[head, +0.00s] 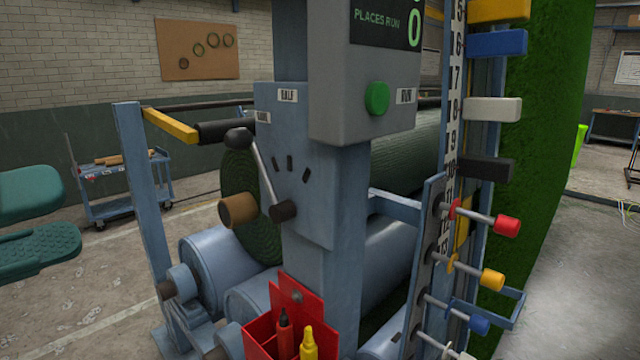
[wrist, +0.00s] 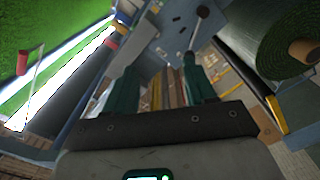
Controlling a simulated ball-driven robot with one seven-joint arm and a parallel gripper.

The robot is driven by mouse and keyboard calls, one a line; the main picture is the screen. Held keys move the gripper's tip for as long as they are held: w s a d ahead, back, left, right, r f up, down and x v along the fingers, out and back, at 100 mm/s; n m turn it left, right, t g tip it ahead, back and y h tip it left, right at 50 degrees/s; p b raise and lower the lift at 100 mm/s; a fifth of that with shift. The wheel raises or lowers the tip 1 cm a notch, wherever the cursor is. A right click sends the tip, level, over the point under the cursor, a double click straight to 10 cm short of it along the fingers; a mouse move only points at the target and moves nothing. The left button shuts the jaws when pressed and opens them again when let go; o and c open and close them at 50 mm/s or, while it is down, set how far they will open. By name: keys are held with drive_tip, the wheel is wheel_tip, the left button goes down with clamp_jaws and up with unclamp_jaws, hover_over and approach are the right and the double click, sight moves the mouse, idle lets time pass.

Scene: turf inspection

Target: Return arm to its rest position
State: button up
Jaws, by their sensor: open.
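My gripper (wrist: 160,78) shows in the wrist view with its two dark teal fingers apart and nothing held between them. Beyond the fingers is the blue-grey machine plate (wrist: 165,35) with its lever (wrist: 194,32). The head view does not clearly show my arm or gripper. A green button (head: 377,98) sits on the grey box, below a display reading PLACES RUN 0.
A green turf roll (head: 240,195) with a brown core (head: 238,209) lies behind the post. Coloured pegs (head: 507,225) stick out at right beside a numbered scale. A red bin (head: 290,297) holds markers. A blue cart (head: 122,182) stands at left. Bare floor (head: 60,310) shows front left.

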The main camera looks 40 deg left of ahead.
drive_tip(key=w+d+f+g+h, duration=0.1)
drive_tip(key=w+d+f, duration=0.3)
drive_tip(key=w+f, duration=0.3)
drive_tip(key=w+d+f+g, duration=0.2)
drive_tip(key=w+d+f, duration=0.1)
drive_tip(key=w+f, duration=0.3)
drive_tip(key=w+d+f+g+h, duration=0.1)
drive_tip(key=w+d+f, duration=0.3)
drive_tip(key=w+f, duration=0.3)
drive_tip(key=w+d+f+m+g, duration=0.2)
drive_tip(key=w+d+f+g, duration=0.3)
drive_tip(key=d+f, duration=1.05)
drive_tip(key=s+d+f+m+g, duration=0.2)
drive_tip(key=d+f, duration=0.4)
drive_tip(key=d, duration=0.3)
drive_tip(key=s+d+f+m+g, duration=0.1)
drive_tip(key=d+f+g, duration=0.1)
drive_tip(key=d+f, duration=0.6)
drive_tip(key=s+d+f+m+g+y, duration=0.1)
drive_tip(key=s+d+f, duration=0.3)
drive_tip(key=s, duration=0.5)
drive_tip(key=s+d+f+m+g+y, duration=0.2)
drive_tip(key=s+d+f+m+g, duration=0.1)
drive_tip(key=s+d, duration=0.5)
drive_tip(key=shift+s+d+f+m, duration=0.2)
drive_tip(key=shift+s+f+m, duration=0.25)
drive_tip(key=shift+s, duration=0.55)
drive_tip(key=shift+r, duration=0.1)
